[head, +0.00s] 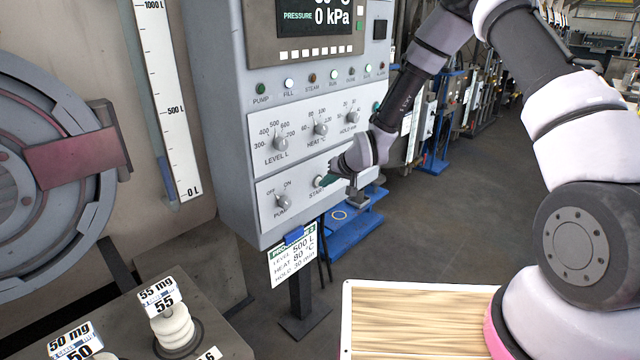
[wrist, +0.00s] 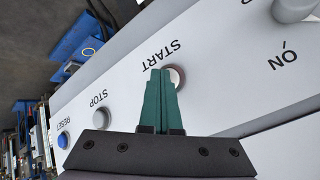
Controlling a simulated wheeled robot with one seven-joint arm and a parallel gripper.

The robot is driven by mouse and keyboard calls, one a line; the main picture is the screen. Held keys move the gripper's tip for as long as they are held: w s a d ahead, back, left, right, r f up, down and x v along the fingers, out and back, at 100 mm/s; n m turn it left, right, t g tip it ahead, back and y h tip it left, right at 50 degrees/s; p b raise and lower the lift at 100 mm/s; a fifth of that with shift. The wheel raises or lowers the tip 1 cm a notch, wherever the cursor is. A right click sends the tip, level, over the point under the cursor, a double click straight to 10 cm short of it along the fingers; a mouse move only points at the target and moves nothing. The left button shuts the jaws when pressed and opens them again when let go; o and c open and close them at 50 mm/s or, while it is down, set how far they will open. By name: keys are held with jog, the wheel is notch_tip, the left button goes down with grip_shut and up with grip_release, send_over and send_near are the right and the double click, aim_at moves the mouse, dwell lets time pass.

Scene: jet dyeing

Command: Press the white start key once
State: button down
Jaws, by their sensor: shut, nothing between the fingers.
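The white start key (wrist: 176,77) is a round button with a dark ring beside the word START on the grey control panel (head: 226,120). In the wrist view my gripper's green fingers (wrist: 160,76) are shut and empty, with their tips at the key and covering part of it. In the head view the key (head: 318,181) shows at the left of my gripper (head: 327,181), on the panel's lower plate. I cannot tell whether the tips touch the key or stop just short of it.
The grey STOP button (wrist: 101,118) and blue RESET button (wrist: 63,140) sit along the same row. The PUMP knob (head: 281,201) is left of START; the LEVEL knob (head: 280,143) and HEAT knob (head: 320,128) are above. A program card (head: 293,256) hangs below the panel.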

jog(key=shift+s+d, duration=0.5)
jog(key=shift+d, duration=0.15)
jog(key=shift+d, duration=0.1)
jog(key=s+d, duration=0.1)
jog(key=d, duration=0.1)
jog(key=s+d, duration=0.1)
jog(key=s, duration=0.1)
jog(key=shift+d, duration=0.4)
dwell(0.4)
